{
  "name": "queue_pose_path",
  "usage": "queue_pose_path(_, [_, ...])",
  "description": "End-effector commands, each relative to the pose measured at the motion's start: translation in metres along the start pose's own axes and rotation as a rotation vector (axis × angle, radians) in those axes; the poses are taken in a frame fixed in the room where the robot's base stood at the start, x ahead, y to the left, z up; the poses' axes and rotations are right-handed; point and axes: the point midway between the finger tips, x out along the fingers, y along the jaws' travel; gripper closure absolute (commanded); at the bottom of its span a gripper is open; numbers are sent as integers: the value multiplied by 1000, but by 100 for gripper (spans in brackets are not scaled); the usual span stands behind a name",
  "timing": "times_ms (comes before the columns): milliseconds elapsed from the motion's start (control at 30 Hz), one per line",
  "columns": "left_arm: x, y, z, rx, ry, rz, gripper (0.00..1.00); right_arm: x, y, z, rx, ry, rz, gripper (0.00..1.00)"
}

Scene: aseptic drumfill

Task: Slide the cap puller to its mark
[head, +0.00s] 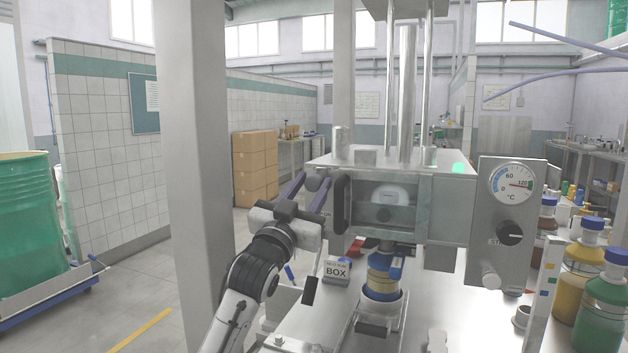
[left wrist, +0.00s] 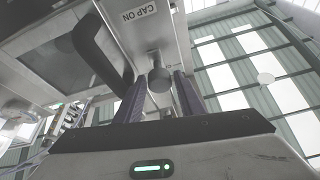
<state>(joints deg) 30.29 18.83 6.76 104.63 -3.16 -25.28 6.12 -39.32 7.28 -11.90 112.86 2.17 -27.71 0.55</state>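The cap puller appears to be the short metal rod with a round knob (left wrist: 160,82) under a plate labelled "CAP ON" in the left wrist view. My left gripper (left wrist: 161,90) has one finger on each side of this knob. The fingers stand apart, with narrow gaps seeming to show beside the knob, so I see no firm grip. In the head view my left gripper (head: 308,184) is at the left side of the steel filling machine (head: 440,172), left of its black handle (head: 342,203). The knob is hidden there, and I cannot make out a mark. My right gripper is not in view.
A bottle with a blue collar (head: 380,274) stands in a white cup (head: 381,310) under the machine. A dial panel (head: 507,220) and capped bottles (head: 603,310) are at right. A grey pillar (head: 196,150) stands left of my arm.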

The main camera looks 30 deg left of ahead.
Motion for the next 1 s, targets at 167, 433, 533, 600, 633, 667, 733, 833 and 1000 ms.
queue_pose_path(167, [14,0,0,1,0,1,65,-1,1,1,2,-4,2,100])
queue_pose_path(433, [16,0,0,1,0,1,65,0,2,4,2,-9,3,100])
queue_pose_path(533, [16,0,0,1,-1,1,77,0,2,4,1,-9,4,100])
queue_pose_path(600, [16,0,0,1,-1,1,89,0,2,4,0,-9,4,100])
queue_pose_path(633, [16,0,0,1,-1,1,94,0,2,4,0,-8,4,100])
queue_pose_path(667, [16,0,0,1,-1,1,99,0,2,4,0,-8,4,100])
queue_pose_path(733, [16,0,1,1,-1,1,100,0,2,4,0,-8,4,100])
queue_pose_path(833, [15,1,2,1,-2,1,100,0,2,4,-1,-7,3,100])
queue_pose_path(1000, [6,5,26,1,-5,1,100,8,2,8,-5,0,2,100])
